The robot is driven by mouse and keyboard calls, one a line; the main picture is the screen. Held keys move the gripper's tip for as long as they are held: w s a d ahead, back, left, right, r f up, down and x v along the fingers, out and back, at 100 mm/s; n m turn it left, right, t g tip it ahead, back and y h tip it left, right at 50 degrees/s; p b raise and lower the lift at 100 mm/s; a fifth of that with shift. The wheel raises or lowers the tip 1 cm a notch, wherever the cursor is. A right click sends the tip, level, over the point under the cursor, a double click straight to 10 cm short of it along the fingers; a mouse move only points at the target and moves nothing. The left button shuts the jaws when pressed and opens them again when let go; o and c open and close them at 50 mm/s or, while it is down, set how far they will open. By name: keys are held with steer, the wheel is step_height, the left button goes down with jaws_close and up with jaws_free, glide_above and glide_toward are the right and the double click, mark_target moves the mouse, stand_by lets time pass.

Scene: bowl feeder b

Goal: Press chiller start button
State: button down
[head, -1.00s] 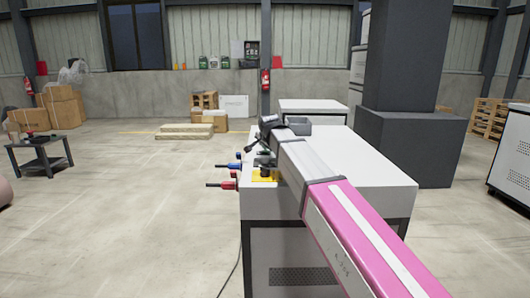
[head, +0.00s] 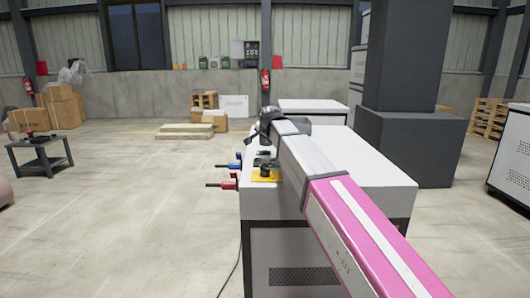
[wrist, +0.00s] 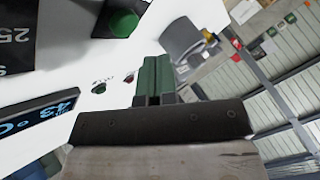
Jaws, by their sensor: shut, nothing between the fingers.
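The chiller (head: 370,160) is a white-topped cabinet with a dark lower frame. In the wrist view a round green button (wrist: 123,22) stands on its white panel, upper left of my fingers, with a dark part around it. My gripper (wrist: 155,62) shows there as two dark green fingers held together, empty, over the white panel. A visible gap lies between fingertips and button in the picture; the height above the panel is hard to tell. In the head view my wrist hangs over the left part of the top, and the fingers are too small to make out.
A dark display with blue digits (wrist: 45,122) is at left in the wrist view. In the head view a yellow plate with a black knob (head: 266,175) sits at the top's near left. Blue (head: 232,166) and red-handled (head: 225,184) fittings stick out left. A grey column (head: 410,70) stands behind.

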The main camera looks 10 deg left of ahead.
mark_target(266, 151)
steer(key=shift+r, duration=1.7)
steer(key=shift+s, duration=0.1)
